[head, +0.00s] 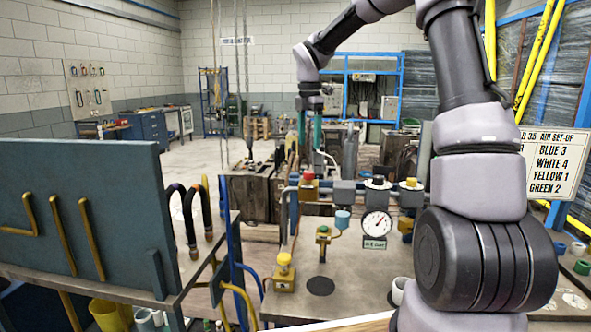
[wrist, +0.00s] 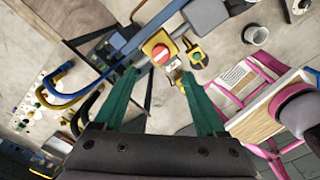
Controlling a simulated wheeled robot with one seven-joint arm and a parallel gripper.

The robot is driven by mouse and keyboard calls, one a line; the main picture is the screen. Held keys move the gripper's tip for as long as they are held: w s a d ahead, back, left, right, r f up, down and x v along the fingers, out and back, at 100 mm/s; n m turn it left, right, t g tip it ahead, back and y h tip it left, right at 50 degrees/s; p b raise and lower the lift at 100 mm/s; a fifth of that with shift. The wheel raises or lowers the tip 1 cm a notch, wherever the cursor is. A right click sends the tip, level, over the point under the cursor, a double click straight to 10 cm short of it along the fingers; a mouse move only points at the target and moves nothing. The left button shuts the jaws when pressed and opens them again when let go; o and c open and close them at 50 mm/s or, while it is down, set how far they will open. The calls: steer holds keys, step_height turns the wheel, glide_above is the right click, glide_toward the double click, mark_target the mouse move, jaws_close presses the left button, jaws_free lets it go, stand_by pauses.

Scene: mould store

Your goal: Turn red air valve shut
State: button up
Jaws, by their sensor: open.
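The red air valve (head: 308,176) is a red knob on a yellow body, at the left end of a row of fittings on the bench. In the wrist view its red knob (wrist: 160,53) faces the camera, with a pale mark across it. My gripper (head: 309,146) hangs above the valve, its green fingers pointing down. In the wrist view my gripper (wrist: 160,75) is open, the fingers spread wide to either side below the knob in the picture. Nothing is between the fingertips, and they appear apart from the knob.
A black knob (head: 378,180), a yellow knob (head: 411,183) and a pressure gauge (head: 376,223) stand right of the valve. A yellow-topped fitting (head: 284,262) is nearer. A blue-grey panel (head: 85,220) with hoses stands left. A sign (head: 553,165) hangs right.

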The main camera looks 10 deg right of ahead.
mark_target(309, 172)
step_height(309, 172, down, 10)
steer(key=shift+r, duration=0.1)
stand_by(0.4)
jaws_close()
